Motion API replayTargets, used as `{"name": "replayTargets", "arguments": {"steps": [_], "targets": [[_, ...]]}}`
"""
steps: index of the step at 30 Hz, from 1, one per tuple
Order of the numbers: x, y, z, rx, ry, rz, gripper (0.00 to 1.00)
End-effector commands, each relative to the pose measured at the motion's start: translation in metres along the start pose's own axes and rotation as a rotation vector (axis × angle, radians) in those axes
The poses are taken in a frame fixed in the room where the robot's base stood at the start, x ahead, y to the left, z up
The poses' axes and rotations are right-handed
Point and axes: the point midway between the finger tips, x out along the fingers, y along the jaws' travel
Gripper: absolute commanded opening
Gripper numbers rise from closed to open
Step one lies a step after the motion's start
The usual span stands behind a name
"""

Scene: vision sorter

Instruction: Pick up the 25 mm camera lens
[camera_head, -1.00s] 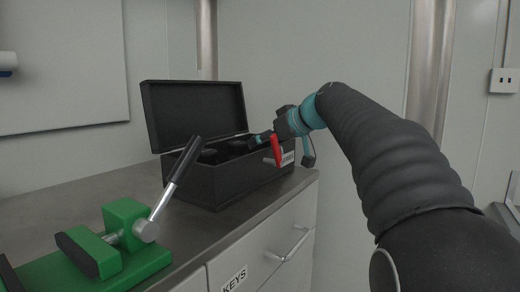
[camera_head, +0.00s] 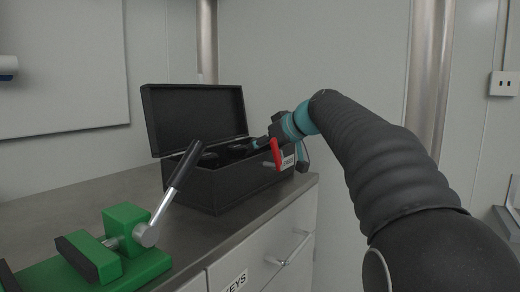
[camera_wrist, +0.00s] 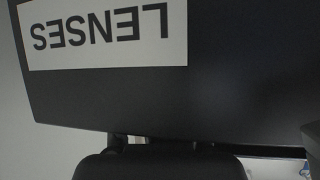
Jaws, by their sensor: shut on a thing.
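An open black box (camera_head: 225,193) stands on the counter, its lid (camera_head: 195,118) tilted back. Dark round lens tops show inside, one (camera_head: 208,158) nearer the left and one (camera_head: 237,149) near the gripper. No size marking is readable on them.
A green clamp with a dark-handled lever (camera_head: 125,240) stands on the counter at front left, its handle rising before the box. Drawers (camera_head: 265,260) are below the counter edge. A metal pole (camera_head: 430,80) and wall stand behind my arm. The counter left of the box is clear.

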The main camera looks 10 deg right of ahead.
Motion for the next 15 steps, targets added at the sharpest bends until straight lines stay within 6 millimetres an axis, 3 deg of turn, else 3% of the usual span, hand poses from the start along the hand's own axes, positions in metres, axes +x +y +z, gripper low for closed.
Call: {"name": "replayTargets", "arguments": {"steps": [7,15], "targets": [[-0.014,0.000,-0.025,-0.004,0.003,0.002,0.05],[-0.042,0.001,-0.079,-0.003,0.004,0.001,0.05]]}}
